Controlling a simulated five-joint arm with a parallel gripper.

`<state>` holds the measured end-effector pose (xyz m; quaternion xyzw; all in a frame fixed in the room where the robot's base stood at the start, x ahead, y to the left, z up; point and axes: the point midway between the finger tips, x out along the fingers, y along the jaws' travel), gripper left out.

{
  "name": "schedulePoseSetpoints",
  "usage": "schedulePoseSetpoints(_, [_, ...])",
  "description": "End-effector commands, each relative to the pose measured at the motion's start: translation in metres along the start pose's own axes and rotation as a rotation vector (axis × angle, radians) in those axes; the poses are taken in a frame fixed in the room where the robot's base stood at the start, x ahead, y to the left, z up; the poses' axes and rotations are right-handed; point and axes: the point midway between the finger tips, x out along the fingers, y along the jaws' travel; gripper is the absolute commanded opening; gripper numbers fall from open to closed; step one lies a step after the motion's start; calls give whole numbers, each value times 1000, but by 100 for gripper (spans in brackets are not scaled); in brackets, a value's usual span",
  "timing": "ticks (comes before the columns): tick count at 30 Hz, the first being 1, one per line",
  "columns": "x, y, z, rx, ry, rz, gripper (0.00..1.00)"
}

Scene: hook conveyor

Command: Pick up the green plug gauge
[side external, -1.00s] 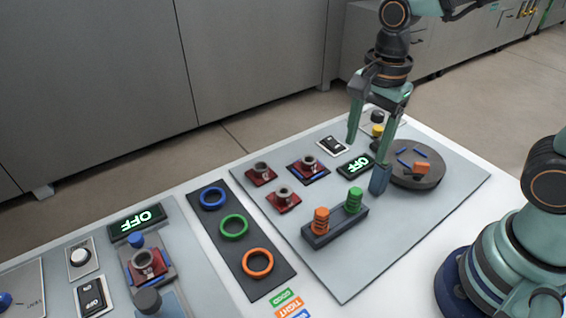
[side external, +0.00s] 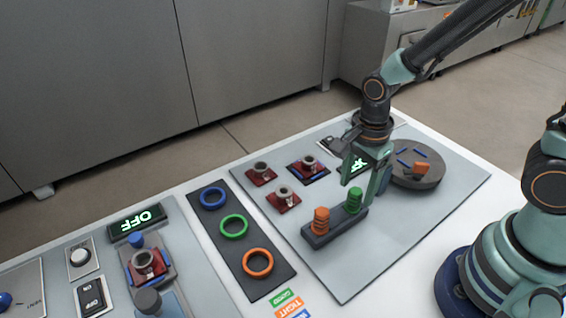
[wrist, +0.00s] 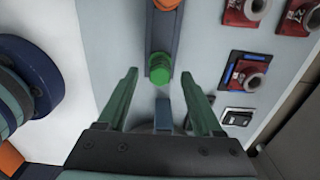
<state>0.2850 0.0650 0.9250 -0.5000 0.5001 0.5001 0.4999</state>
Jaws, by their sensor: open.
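The green plug gauge (side external: 354,200) stands upright at the right end of a dark holder (side external: 322,238). My gripper (side external: 361,180) is open and empty, just above and behind the gauge. In the wrist view, the green plug gauge (wrist: 157,66) shows ahead, in line with the gap between the open fingertips of my gripper (wrist: 159,74). I cannot tell whether the fingers touch it. An orange plug gauge (side external: 321,220) stands at the other end of the holder.
Several red parts with grey rings (side external: 284,197) lie left of my gripper. A round dark tray (side external: 416,172) is to its right. A blue-grey block (wrist: 164,114) shows between my fingers in the wrist view. The panel in front of the holder is clear.

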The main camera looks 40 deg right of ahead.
Motion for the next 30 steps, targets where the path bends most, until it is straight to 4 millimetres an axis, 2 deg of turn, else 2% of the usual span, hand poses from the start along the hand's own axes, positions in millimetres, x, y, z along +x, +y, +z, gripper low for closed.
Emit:
schedulePoseSetpoints(6, [21,0,0,0,0,2,68])
schedulePoseSetpoints(14, [23,0,0,0,0,-1,68])
schedulePoseSetpoints(15, [23,0,0,0,0,-1,64])
schedulePoseSetpoints(20, [23,0,0,0,0,0,2])
schedulePoseSetpoints(21, [23,0,0,0,0,0,0])
schedulePoseSetpoints(30, [22,0,0,0,0,-1,0])
